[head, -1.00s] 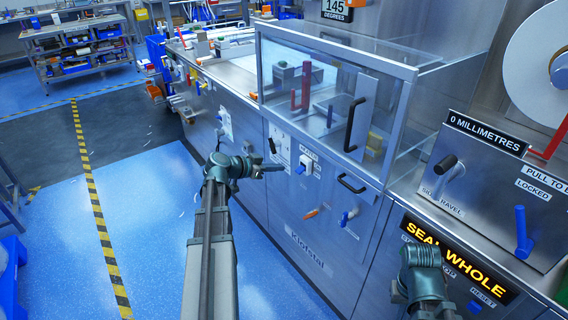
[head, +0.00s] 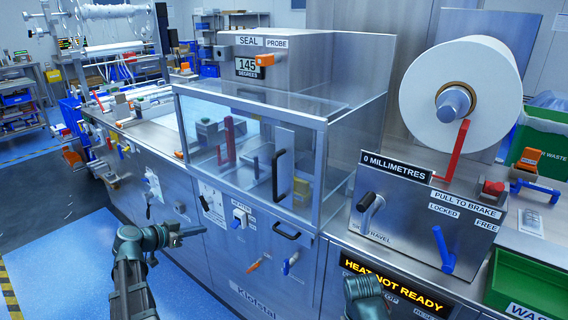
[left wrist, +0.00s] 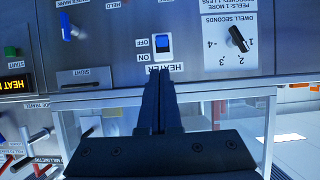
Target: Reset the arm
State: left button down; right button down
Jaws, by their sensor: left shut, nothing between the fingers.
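My left gripper (head: 203,230) is in front of the cabinet's front panel, left of and a little below the heater switch (head: 240,216) in the head view. Its fingers are together with nothing between them. In the left wrist view, which shows the panel upside down, the shut fingers (left wrist: 160,85) point toward the white and blue heater switch (left wrist: 162,45). A gap from the panel is hard to judge. Part of my right arm shows at the bottom of the head view; its gripper fingers do not show.
A clear guard (head: 245,150) with a black handle stands above the panel. A display (head: 395,282) reads HEAT NOT READY. To the right are a blue lever (head: 443,250), a white reel (head: 450,95) and a green waste bin (head: 525,285). Blue floor is open at the left.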

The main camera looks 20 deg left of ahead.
pick_arm(q)
jog(key=s+d+f+g+h, duration=0.1)
jog(key=d+f+g, duration=0.3)
jog(key=d, duration=0.8)
jog(key=s+d+f+g, duration=0.2)
jog(key=d+f+g, duration=0.15)
jog(key=d, duration=0.85)
jog(key=s+d+f+g+y, duration=0.2)
jog(key=s+d+f+y, duration=0.15)
jog(key=s+d, duration=0.35)
jog(key=s+d+f+g+y, duration=0.2)
jog(key=s+d+g+y, duration=0.15)
jog(key=s+d, duration=0.4)
notch_tip(320, 180, up, 14)
jog(key=p, duration=1.4)
jog(key=shift+w+r+n+t, duration=0.25)
jog(key=shift+n+t, duration=0.15)
jog(key=shift+a, duration=0.1)
